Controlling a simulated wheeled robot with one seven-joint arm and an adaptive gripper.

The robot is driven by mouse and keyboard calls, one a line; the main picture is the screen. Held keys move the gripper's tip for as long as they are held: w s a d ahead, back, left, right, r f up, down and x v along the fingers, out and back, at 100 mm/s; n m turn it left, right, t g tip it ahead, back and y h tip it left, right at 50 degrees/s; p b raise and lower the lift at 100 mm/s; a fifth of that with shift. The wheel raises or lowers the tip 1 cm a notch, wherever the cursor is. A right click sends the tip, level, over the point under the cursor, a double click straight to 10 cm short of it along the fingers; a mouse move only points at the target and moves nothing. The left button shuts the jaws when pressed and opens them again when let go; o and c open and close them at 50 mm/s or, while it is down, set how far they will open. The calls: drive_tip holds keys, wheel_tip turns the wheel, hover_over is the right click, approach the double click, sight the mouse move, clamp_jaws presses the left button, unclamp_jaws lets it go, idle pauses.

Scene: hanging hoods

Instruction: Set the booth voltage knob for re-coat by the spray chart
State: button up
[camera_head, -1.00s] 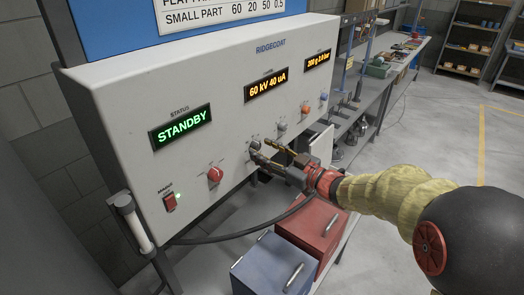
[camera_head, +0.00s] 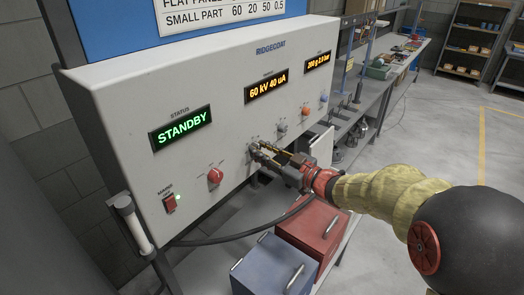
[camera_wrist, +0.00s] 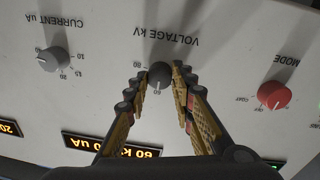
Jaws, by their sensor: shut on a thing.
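The grey voltage knob (camera_wrist: 159,76) sits between my fingertips in the wrist view, below an upside-down "VOLTAGE KV" label. Its pale mark is near the 60. My gripper (camera_head: 259,150) is shut on this knob at the panel face; it also shows in the wrist view (camera_wrist: 160,72). In the head view the fingers partly hide the knob. The amber display (camera_head: 266,92) reads 60 kV 40 uA. The spray chart (camera_head: 225,14) is cut off at the top; its "SMALL PART 60 20 50 0.5" row shows, and no re-coat row is in view.
The grey current knob (camera_wrist: 53,59) and red mode knob (camera_wrist: 274,95) are on either side. The panel (camera_head: 130,100) also has a STANDBY display (camera_head: 182,131) and a red rocker switch (camera_head: 169,202). A red box (camera_head: 310,228) and a blue box (camera_head: 270,268) stand below my arm.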

clamp_jaws()
drive_tip(key=shift+f+n+b, duration=0.1)
drive_tip(key=shift+n+b, duration=0.3)
drive_tip(key=shift+b, duration=0.1)
drive_tip(key=n+b, duration=0.9)
drive_tip(key=shift+f, duration=0.1)
idle(0.3)
drive_tip(key=o, duration=0.9)
unclamp_jaws()
